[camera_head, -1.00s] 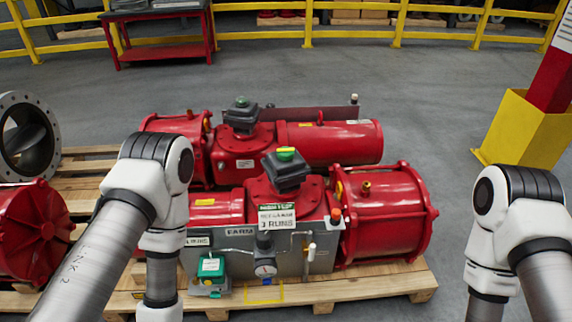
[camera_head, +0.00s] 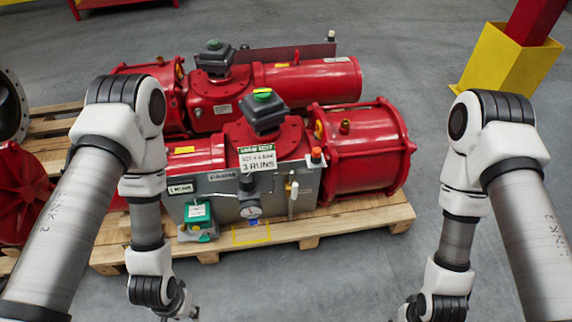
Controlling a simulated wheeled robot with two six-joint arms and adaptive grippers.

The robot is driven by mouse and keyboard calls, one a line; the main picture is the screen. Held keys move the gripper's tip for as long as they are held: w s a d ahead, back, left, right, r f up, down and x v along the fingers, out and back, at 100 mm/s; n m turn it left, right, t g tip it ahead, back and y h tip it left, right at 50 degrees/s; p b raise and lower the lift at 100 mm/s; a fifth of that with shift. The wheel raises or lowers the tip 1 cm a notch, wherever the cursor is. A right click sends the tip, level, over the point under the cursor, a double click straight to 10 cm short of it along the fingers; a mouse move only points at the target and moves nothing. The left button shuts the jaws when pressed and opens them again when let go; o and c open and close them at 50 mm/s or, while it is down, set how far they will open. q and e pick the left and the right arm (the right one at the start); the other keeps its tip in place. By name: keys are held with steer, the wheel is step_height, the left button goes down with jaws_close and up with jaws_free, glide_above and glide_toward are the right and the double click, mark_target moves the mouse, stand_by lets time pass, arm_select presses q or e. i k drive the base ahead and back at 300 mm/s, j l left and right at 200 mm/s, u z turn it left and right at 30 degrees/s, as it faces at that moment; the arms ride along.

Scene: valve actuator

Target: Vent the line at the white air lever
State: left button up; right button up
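The white air lever (camera_head: 293,196) is on the front of the grey panel (camera_head: 230,197) of the near red actuator (camera_head: 355,160). It looks upright and stands to the right of a round gauge (camera_head: 251,211). My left gripper (camera_head: 188,316) is at the bottom edge, left of and nearer than the panel, mostly cut off. My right gripper (camera_head: 394,316) is at the bottom edge, right of and nearer than the lever, also mostly cut off. Both are well apart from the lever. The frame does not show their fingertips clearly.
A green-topped box (camera_head: 199,214) sits at the panel's lower left. The actuators rest on a wooden pallet (camera_head: 340,225). A second red actuator (camera_head: 310,85) lies behind. A yellow post base (camera_head: 508,65) stands at the back right. Grey floor is open right of the pallet.

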mark_target(294, 195)
steer(key=i+l, duration=0.1)
steer(key=l, duration=0.35)
steer(key=i+l, duration=0.1)
steer(key=l, duration=0.4)
steer(key=i+l, duration=0.1)
steer(key=l, duration=0.35)
steer(key=i+l, duration=0.1)
steer(key=l, duration=0.4)
